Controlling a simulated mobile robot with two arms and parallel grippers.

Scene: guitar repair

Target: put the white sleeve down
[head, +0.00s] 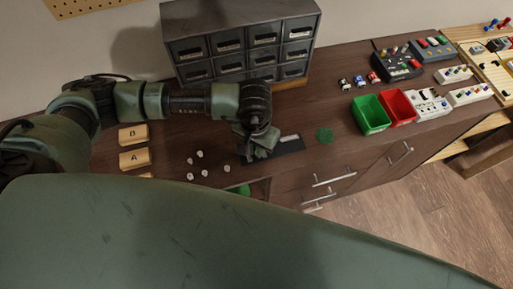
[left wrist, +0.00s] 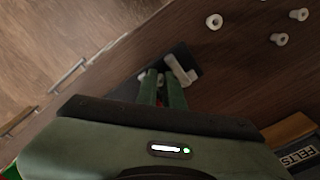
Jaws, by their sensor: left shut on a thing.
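My left gripper (head: 258,150) is low over a dark mat (head: 291,147) near the front edge of the worktop. In the left wrist view its two green fingers (left wrist: 162,80) are close together, shut on a small white sleeve (left wrist: 160,79) that is mostly hidden between the tips. I cannot tell whether the sleeve touches the mat. A longer white piece (left wrist: 180,70) shows beside the fingertips, over the mat. Several loose white sleeves (head: 199,153) stand on the wood to the left of the mat. My right gripper is not in view.
Wooden blocks (head: 134,160) lie at the left and a grey drawer cabinet (head: 245,45) stands behind. A green disc (head: 324,134) lies right of the mat. A green bin (head: 370,114) and a red bin (head: 398,106) stand farther right. Bare worktop lies between disc and bins.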

